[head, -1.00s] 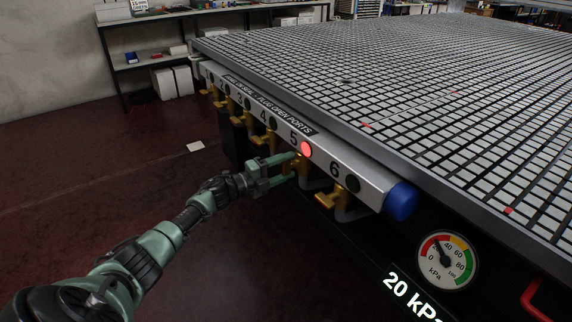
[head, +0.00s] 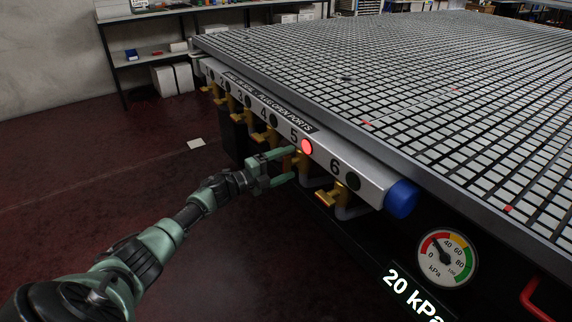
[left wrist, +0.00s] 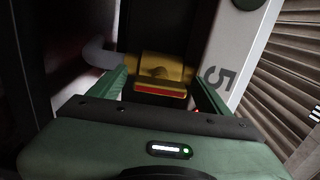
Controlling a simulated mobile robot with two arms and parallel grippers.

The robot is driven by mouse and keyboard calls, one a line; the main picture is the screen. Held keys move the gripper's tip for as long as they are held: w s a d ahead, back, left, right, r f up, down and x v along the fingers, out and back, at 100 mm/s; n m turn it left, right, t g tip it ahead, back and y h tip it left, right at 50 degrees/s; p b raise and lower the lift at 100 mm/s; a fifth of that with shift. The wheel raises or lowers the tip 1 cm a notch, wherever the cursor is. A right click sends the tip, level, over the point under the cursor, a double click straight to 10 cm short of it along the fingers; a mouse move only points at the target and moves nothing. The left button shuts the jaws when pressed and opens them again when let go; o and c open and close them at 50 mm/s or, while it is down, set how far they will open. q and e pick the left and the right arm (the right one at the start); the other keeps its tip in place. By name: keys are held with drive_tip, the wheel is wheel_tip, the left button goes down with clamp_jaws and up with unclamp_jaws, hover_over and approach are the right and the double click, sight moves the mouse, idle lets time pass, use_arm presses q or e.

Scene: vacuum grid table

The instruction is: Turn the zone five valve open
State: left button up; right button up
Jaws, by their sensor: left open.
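The zone five valve (head: 304,162) is a brass valve under the silver manifold bar (head: 365,182), below the number 5 and a lit red lamp (head: 307,147). My left gripper (head: 292,164) is open with its fingers reaching to the valve, one above the other in the head view. In the left wrist view the brass valve (left wrist: 165,70) with a red-edged handle (left wrist: 160,90) lies between the two green fingers (left wrist: 160,85). Whether the fingers touch it I cannot tell. My right gripper is not in view.
The zone six valve (head: 332,198) hangs close to the right, and several more brass valves line the bar to the left. The gridded table (head: 400,90) is above. A gauge (head: 447,258) reads low, above a "20 kPa" display (head: 412,294). Open floor lies left.

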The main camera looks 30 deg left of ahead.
use_arm(q)
drive_tip(key=shift+s+a, duration=0.15)
drive_tip(key=shift+s, duration=0.2)
drive_tip(key=p+v, duration=0.1)
drive_tip(key=v, duration=0.6)
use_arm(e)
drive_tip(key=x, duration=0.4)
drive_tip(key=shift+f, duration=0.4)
